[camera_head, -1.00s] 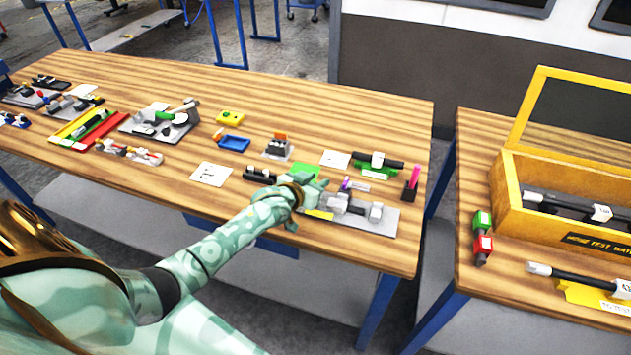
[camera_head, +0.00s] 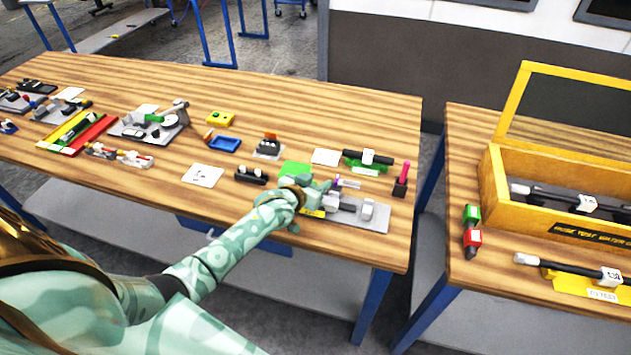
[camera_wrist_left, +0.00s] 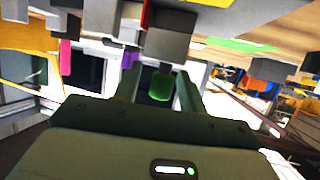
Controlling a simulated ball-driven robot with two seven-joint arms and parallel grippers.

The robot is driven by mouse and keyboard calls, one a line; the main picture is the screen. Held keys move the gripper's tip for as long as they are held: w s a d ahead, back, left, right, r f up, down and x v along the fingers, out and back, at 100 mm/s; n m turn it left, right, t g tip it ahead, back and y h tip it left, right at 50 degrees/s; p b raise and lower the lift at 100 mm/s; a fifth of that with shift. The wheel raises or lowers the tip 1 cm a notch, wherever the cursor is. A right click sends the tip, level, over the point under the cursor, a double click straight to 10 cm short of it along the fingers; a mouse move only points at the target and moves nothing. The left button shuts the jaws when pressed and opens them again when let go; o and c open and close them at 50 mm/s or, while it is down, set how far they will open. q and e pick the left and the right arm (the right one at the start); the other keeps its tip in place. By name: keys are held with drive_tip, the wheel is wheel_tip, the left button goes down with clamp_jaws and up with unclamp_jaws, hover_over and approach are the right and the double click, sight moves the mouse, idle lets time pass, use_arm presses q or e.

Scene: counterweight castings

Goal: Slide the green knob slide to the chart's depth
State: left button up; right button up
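The green knob (camera_wrist_left: 161,86) of the slide sits between the two fingers of my left gripper (camera_wrist_left: 160,92) in the left wrist view. The fingers are apart, one on each side of the knob, with narrow gaps; contact is not clear. In the head view my left gripper (camera_head: 312,193) is over the left end of a grey fixture plate (camera_head: 372,223) with grey blocks (camera_head: 367,209), and hides the knob there. White cards lie behind it (camera_head: 326,156) and to its left (camera_head: 203,175); I cannot read which is the chart. My right gripper is out of view.
A black block (camera_head: 252,176) lies left of my gripper. A yellow-framed box (camera_head: 497,193) is on the right table, across a gap.

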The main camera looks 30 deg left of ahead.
use_arm(q)
drive_tip(key=p+v, duration=0.3)
drive_tip(key=v, duration=1.3)
drive_tip(key=shift+p, duration=0.4)
drive_tip(key=shift+s+a, duration=0.1)
drive_tip(key=shift+s, duration=0.05)
drive_tip(key=s+f+g, duration=0.1)
drive_tip(key=f, duration=0.3)
drive_tip(key=s+a+f+m, duration=0.1)
drive_tip(key=s+f, duration=0.1)
drive_tip(key=f, duration=0.2)
drive_tip(key=s+f+g, duration=0.1)
drive_tip(key=f, duration=0.3)
drive_tip(key=shift+s+a+f+g+y+b, duration=0.3)
drive_tip(key=shift+s+a+f+b, duration=0.05)
drive_tip(key=shift+a+b, duration=0.05)
drive_tip(key=s+d+f+m+g+b, duration=0.1)
drive_tip(key=s+d+f+g+b, duration=0.1)
drive_tip(key=s+f, duration=0.9)
drive_tip(key=s+d+f+g+b, duration=0.3)
drive_tip(key=s+f+g+b, duration=0.1)
drive_tip(key=s+f, duration=0.8)
drive_tip(key=s+d+f+m+g+b, duration=0.1)
drive_tip(key=s+d+f+g+b, duration=0.2)
drive_tip(key=s+f, duration=0.8)
drive_tip(key=shift+s+f+m+g+b, duration=0.3)
drive_tip(key=shift+f+g+b, duration=0.15)
drive_tip(key=shift+g+b, duration=0.1)
